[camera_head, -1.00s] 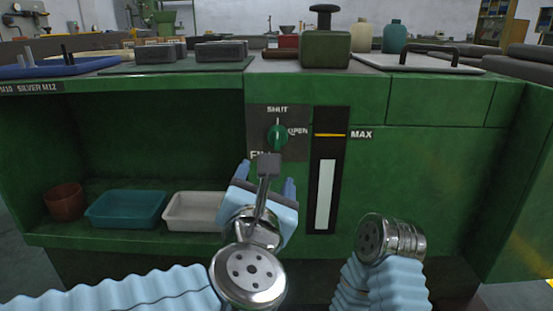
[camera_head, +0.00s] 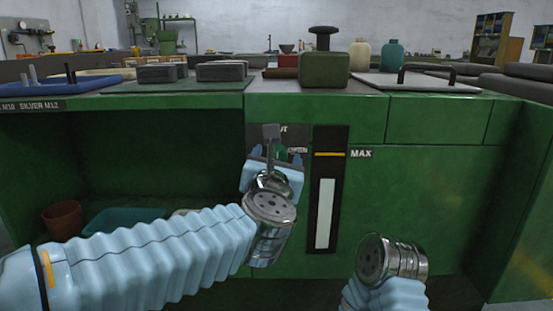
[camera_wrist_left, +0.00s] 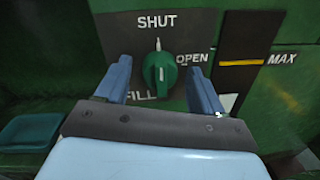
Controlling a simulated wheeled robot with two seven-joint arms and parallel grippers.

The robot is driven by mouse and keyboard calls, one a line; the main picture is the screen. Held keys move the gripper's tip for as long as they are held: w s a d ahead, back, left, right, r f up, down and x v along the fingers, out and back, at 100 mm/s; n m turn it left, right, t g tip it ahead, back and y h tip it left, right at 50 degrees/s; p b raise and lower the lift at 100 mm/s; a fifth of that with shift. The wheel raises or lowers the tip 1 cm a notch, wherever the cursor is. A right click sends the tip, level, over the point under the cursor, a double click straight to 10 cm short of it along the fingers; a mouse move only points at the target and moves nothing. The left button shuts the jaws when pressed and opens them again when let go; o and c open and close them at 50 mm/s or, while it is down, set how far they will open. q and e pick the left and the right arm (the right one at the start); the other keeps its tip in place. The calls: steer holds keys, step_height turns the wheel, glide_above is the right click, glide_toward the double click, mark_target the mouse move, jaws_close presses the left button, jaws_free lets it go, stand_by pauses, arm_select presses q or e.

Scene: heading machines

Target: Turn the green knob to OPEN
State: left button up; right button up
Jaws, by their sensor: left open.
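The green knob (camera_wrist_left: 160,72) sits on a dark plate on the green machine front, with SHUT above it, OPEN to its right and FILL at lower left. Its white pointer line points up at SHUT. My left gripper (camera_wrist_left: 161,82) is open, with one blue finger on each side of the knob in the left wrist view; I cannot tell whether either touches it. In the head view my left gripper (camera_head: 274,158) covers most of the plate, and only a bit of the knob (camera_head: 282,153) shows. My right arm shows at lower right, but its gripper jaws are out of view.
A level gauge (camera_head: 325,195) marked MAX is just right of the plate. An open shelf with a brown pot (camera_head: 62,219) and a teal tray (camera_head: 108,222) lies to the left. A green canister (camera_head: 324,70) and a handled lid (camera_head: 425,82) stand on top.

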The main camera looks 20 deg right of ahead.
arm_select(q)
steer(key=shift+c, duration=0.2)
steer(key=c, duration=1)
